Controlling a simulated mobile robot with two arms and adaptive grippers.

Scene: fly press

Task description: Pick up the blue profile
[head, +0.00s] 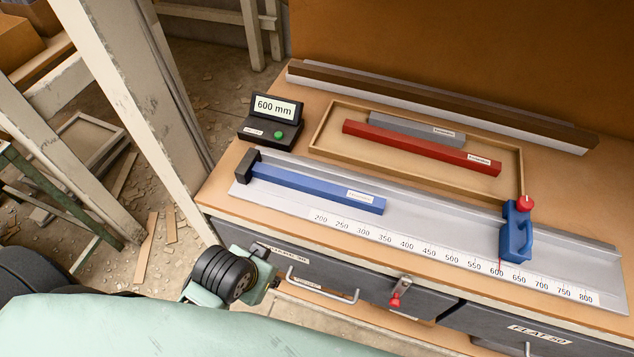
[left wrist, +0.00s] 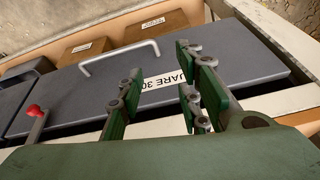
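The blue profile (head: 318,188) is a long blue bar with a white label near its right end. In the head view it lies on the grey measuring bed (head: 420,225), its left end at the black end stop (head: 247,165). My left gripper (head: 264,275) is below and in front of the bench edge, apart from the profile; its fingers are mostly hidden in the head view. The left wrist view shows the left gripper (left wrist: 158,88) open and empty, facing a grey drawer (left wrist: 100,80). The profile is not in that view. My right gripper is not in view.
A blue sliding stop (head: 516,232) with a red knob sits near 600 on the scale. Behind, a wooden tray (head: 322,141) holds a red profile (head: 420,148) and a grey profile (head: 415,129). A display (head: 276,108) reads 600 mm. Drawer handles (head: 322,288) protrude below the bench.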

